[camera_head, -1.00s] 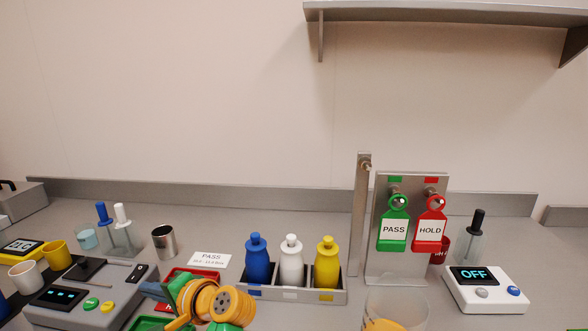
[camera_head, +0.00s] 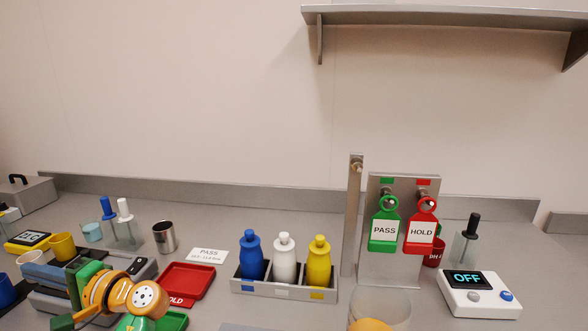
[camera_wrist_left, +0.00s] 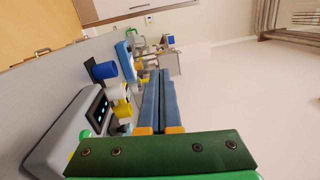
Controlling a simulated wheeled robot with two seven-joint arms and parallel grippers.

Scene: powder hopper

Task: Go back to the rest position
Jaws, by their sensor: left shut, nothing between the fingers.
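My left gripper (camera_head: 28,269) is at the lower left of the head view, in front of or above the grey device (camera_head: 100,268), and partly covers it. Its orange and green wrist (camera_head: 110,294) is to the right of the fingers, which point left. In the left wrist view its two blue fingers (camera_wrist_left: 158,90) lie side by side, shut with nothing between them. My right gripper is not in view.
A red tray (camera_head: 187,281) and a green tray (camera_head: 172,321) lie right of the wrist. A rack (camera_head: 284,290) holds blue, white and yellow bottles. PASS (camera_head: 384,230) and HOLD (camera_head: 421,229) tags hang on a stand. A steel cup (camera_head: 164,237) stands behind the red tray.

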